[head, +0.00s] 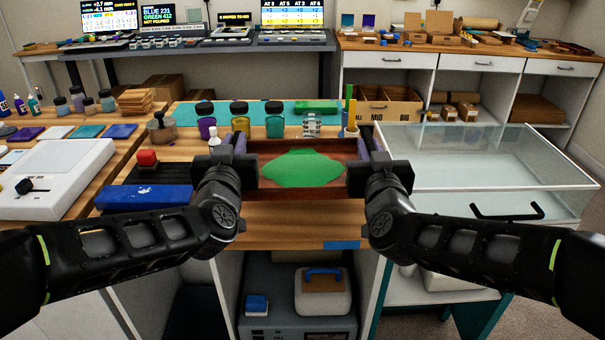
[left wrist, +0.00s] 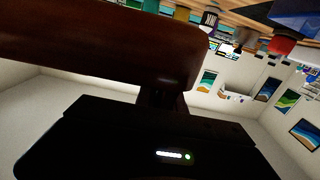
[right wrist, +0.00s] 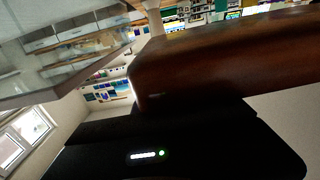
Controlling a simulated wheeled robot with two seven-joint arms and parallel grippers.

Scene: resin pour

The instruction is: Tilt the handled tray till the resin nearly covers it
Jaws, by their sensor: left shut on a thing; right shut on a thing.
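The handled tray (head: 268,154) is a brown wooden tray in front of me in the head view, with a pool of bright green resin (head: 305,170) inside. The resin spreads over the middle; brown floor stays bare in the corners. My left gripper (head: 240,146) is shut on the tray's left end, and my right gripper (head: 364,146) is shut on its right end. The tray's brown wall fills much of the left wrist view (left wrist: 110,45) and the right wrist view (right wrist: 225,62). The fingers are mostly hidden. I cannot tell its height above the bench.
A blue box (head: 143,198) and a red button (head: 147,158) are at the left. A clear-lidded case (head: 490,160) with a black handle stands close at the right.

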